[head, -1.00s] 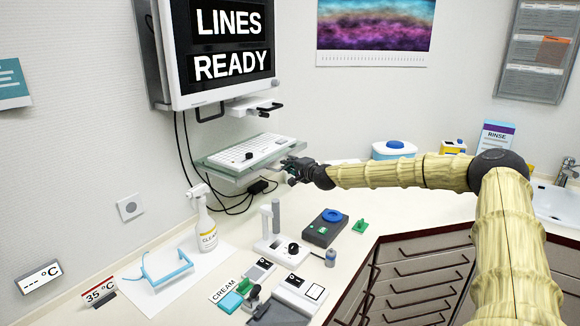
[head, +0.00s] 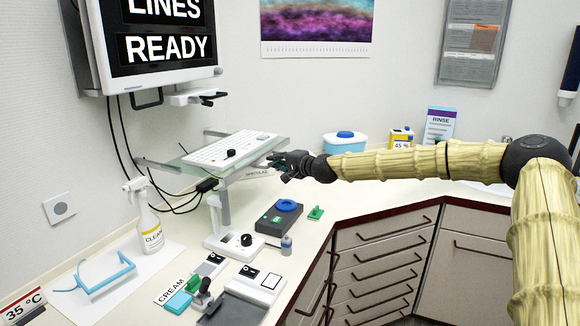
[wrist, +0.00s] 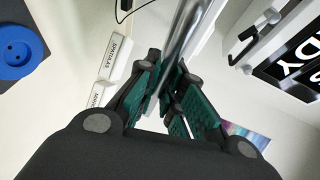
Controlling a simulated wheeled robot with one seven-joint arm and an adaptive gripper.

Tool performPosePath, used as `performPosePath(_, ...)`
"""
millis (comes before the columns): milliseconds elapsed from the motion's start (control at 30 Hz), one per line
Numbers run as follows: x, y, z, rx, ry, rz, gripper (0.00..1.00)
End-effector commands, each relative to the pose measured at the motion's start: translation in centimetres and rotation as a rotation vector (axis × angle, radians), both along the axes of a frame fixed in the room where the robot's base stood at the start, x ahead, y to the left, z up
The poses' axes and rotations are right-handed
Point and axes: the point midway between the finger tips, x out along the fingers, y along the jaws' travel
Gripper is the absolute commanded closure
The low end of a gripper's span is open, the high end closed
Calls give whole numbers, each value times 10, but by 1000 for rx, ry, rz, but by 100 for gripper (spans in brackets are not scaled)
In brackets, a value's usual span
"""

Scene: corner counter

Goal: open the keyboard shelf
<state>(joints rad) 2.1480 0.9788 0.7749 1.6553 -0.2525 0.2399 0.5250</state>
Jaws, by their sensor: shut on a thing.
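The keyboard shelf (head: 185,168) is a glass shelf below the monitor, carrying a white keyboard (head: 232,148) and a small black knob-like piece. It stands out from the wall, with a rail showing behind it. My gripper (head: 285,163) is at the shelf's front right edge, shut on it. In the wrist view, the shelf's silver edge bar (wrist: 184,32) runs between the green-padded fingers of my gripper (wrist: 164,98). The exact contact is partly hidden by the fingers.
The monitor (head: 155,45) hangs above the shelf, with cables below. A black device with a blue button (head: 288,206), a white stand (head: 228,243) and a spray bottle (head: 146,218) occupy the counter below. Drawers (head: 385,255) line the counter front.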

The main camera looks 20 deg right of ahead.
Motion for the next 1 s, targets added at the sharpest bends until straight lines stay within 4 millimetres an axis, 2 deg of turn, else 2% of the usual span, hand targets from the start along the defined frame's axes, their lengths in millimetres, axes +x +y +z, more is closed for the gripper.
performPosePath(200,-1,11,-2,0,2,18,100)
performPosePath(533,-1,11,-2,0,4,19,100)
performPosePath(567,-1,11,-2,0,4,19,85)
performPosePath(667,-1,11,-1,0,3,18,68)
performPosePath(1000,-2,10,0,1,2,17,68)
